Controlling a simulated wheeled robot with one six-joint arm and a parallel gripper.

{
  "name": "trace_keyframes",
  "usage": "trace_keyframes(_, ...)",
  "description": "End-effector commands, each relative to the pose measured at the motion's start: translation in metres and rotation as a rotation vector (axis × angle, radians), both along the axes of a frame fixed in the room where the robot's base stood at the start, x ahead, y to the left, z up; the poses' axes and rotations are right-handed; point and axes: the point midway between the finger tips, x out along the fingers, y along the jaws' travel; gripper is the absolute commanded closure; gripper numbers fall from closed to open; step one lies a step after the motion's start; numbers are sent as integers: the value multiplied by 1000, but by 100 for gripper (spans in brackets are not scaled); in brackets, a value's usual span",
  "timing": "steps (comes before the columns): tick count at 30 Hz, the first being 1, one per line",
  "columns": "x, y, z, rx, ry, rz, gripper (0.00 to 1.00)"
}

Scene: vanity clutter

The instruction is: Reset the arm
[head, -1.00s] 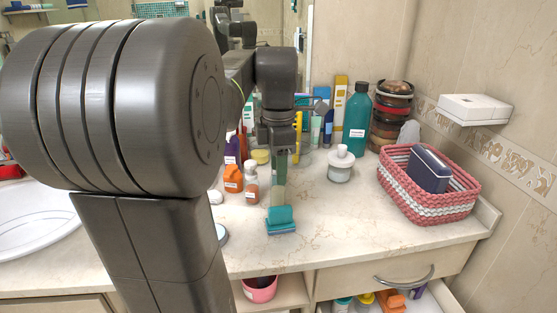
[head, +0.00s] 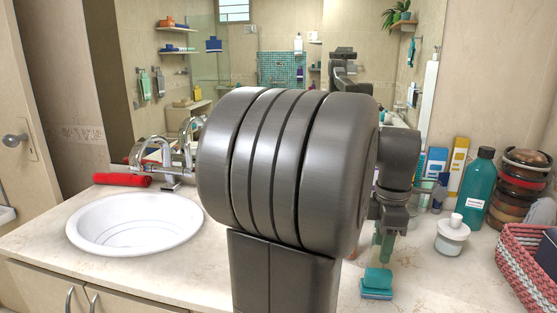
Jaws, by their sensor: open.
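My gripper (head: 385,250) points down over the counter, to the right of my large grey arm joint, which hides part of the counter. Its jaws are open, though the fingers are small and partly blend with what is behind them. A teal block-like item (head: 377,281) sits on the counter just below the fingertips. I cannot tell whether the fingers touch it.
A white lidded jar (head: 452,238), a teal bottle (head: 476,188), stacked round containers (head: 517,190) and a pink woven basket (head: 522,265) stand to the right. The sink (head: 134,222), faucet (head: 172,165) and red roll (head: 121,180) are left. A mirror (head: 290,45) is behind.

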Motion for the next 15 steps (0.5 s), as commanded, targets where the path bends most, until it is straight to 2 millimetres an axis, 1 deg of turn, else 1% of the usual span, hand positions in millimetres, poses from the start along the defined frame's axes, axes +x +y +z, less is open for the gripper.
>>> trace_keyframes(1,-1,0,-13,2,4,0,55)
trace_keyframes(12,-1,-3,-87,2,5,-1,55)
trace_keyframes(15,0,-3,-90,0,0,0,55)
